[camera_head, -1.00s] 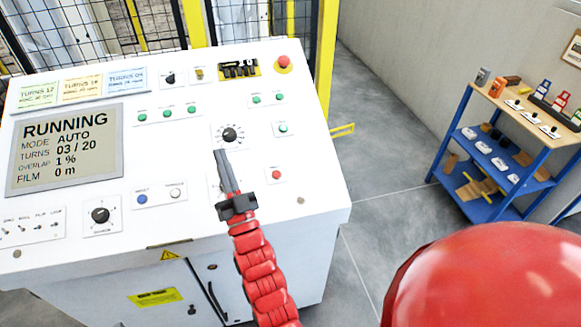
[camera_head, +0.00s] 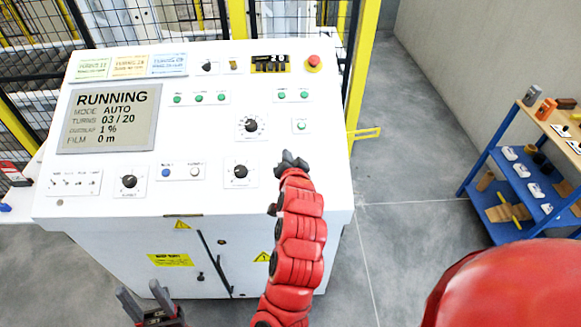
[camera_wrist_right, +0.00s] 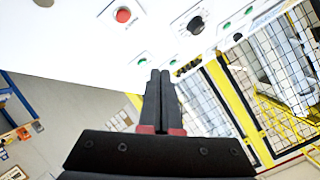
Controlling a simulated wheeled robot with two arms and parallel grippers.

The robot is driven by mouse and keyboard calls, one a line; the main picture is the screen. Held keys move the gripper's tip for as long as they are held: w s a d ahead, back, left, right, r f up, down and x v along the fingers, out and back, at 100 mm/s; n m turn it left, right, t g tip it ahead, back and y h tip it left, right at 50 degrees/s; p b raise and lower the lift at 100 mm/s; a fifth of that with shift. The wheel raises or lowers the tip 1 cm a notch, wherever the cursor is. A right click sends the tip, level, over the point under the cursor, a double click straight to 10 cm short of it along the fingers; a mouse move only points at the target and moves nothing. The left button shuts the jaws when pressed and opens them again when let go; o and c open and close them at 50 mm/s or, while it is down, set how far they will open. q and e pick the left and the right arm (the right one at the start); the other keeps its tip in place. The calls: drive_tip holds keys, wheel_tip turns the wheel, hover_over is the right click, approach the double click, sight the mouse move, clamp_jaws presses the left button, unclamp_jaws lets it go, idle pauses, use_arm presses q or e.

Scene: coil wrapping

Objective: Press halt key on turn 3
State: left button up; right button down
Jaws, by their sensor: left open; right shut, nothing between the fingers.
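The control panel's screen (camera_head: 110,118) reads RUNNING, MODE AUTO, TURNS 03 / 20, OVERLAP 1 %, FILM 0 m. My right gripper (camera_head: 289,160) is shut and empty over the panel's right part. In the head view it covers the spot of the small red button. That red button (camera_wrist_right: 123,15) shows in the right wrist view, up and left of the shut fingertips (camera_wrist_right: 160,75) and apart from them. A red mushroom button (camera_head: 314,63) sits at the panel's top right. My left gripper (camera_head: 146,297) is open and empty, low in front of the cabinet.
A black dial (camera_head: 251,125) and a green button (camera_head: 301,125) lie beyond my right gripper. Another dial (camera_head: 240,171) is left of it. Yellow-framed mesh fencing (camera_head: 359,75) stands behind. A blue shelf rack (camera_head: 500,165) stands right, with clear floor between.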

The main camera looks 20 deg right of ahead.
drive_tip(key=f+b, duration=0.2)
drive_tip(key=w+f+b, duration=0.1)
drive_tip(key=f+b, duration=0.1)
drive_tip(key=w+f+b, duration=0.1)
drive_tip(key=f, duration=0.1)
drive_tip(key=shift+w+d+f+b, duration=0.2)
drive_tip(key=shift+w+d+b, duration=0.05)
drive_tip(key=shift+d+b, duration=0.15)
drive_tip(key=shift+w+d+f+b, duration=0.1)
drive_tip(key=shift+w+f+b, duration=0.4)
drive_tip(key=shift+f+b, duration=0.35)
drive_tip(key=shift+f, duration=0.1)
idle(1.2)
drive_tip(key=shift+w+f+b, duration=0.15)
drive_tip(key=shift+f+b, duration=0.1)
drive_tip(key=shift+b, duration=0.1)
drive_tip(key=shift+w+d+f+b, duration=0.1)
drive_tip(key=shift+w+f+b, duration=0.05)
drive_tip(key=shift+f+b, duration=0.25)
idle(0.6)
drive_tip(key=shift+r, duration=0.15)
drive_tip(key=shift+s+r+p, duration=0.35)
drive_tip(key=shift+r+p, duration=0.25)
drive_tip(key=shift+r, duration=0.1)
